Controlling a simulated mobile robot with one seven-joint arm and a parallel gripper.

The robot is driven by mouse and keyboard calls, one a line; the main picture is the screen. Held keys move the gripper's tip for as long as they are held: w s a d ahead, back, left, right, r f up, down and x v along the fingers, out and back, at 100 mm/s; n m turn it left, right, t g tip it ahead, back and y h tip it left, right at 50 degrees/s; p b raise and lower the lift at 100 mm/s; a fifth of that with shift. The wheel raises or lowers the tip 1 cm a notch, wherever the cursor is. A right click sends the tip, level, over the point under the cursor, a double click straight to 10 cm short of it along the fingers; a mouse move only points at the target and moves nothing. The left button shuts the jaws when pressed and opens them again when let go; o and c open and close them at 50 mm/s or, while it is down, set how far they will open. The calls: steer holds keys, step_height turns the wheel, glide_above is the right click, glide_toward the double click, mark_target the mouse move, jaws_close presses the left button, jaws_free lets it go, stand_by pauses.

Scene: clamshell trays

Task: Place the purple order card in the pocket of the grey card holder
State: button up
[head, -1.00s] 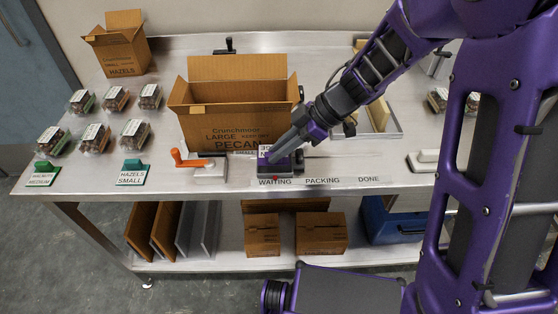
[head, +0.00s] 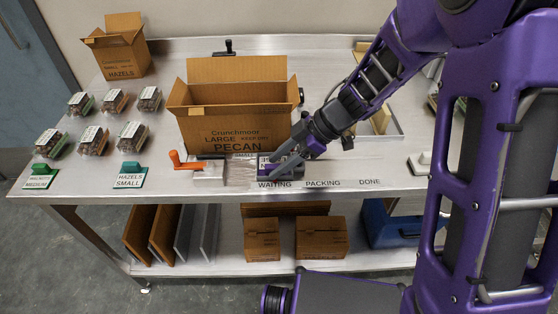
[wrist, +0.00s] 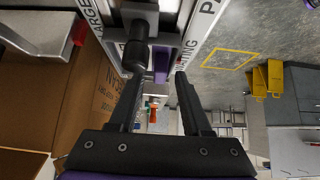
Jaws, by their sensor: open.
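The purple order card shows in the wrist view as a narrow purple strip (wrist: 161,64) between my fingers. In the head view my gripper (head: 275,166) is low over the front of the bench, just behind the WAITING label, with its fingers spread around the card and holder. In the wrist view the two dark fingers (wrist: 158,100) are clearly apart. The grey card holder (head: 284,177) is largely hidden by my fingers. The card appears to be at the holder, but I cannot tell how deep it sits in the pocket.
A large PECAN carton (head: 235,130) stands open directly behind. An orange-handled tool (head: 188,163) lies to the left. Green-based HAZELS SMALL (head: 131,174) and another sign stand farther left, with several clamshells behind. The bench front by PACKING (head: 322,183) and DONE is clear.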

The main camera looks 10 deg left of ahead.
steer(key=shift+r, duration=0.1)
steer(key=p+v, duration=0.3)
steer(key=v, duration=0.9)
steer(key=shift+p, duration=0.3)
